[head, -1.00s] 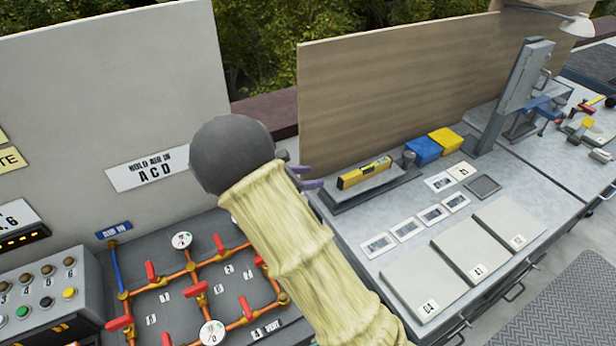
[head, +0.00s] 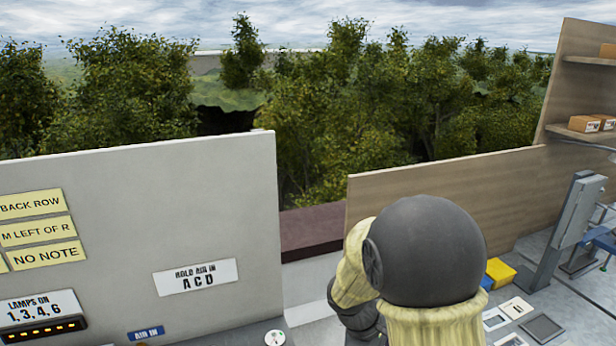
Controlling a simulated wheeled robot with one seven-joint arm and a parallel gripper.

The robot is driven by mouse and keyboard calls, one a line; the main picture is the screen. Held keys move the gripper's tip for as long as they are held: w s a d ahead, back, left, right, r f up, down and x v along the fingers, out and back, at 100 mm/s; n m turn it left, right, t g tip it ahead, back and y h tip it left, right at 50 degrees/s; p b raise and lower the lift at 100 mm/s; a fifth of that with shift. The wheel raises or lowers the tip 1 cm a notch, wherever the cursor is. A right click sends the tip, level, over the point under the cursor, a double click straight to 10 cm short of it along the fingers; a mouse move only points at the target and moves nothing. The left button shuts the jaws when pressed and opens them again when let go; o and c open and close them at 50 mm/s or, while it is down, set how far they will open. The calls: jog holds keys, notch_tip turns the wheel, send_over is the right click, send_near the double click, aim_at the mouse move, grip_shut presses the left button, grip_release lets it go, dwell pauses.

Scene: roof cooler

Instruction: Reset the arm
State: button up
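My arm (head: 425,250) shows at the lower middle right of the head view, a dark grey rounded joint with cream ribbed sleeves. It is folded, with a second cream and grey part to the left of the joint. My gripper is not visible; no fingers show around the arm. The arm covers part of the wooden board and of the bench behind it.
A wooden board (head: 520,195), a yellow box (head: 500,272) and a grey post (head: 562,230) stand at right.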

jog(key=s+r+m+t+y+p, duration=0.1)
jog(key=s+r+m+y, duration=0.3)
jog(key=s+m, duration=0.4)
jog(key=m+t+y, duration=0.1)
jog(key=m, duration=0.2)
jog(key=shift+s+a+r, duration=0.25)
jog(key=shift+s+r, duration=0.1)
jog(key=shift+r, duration=0.05)
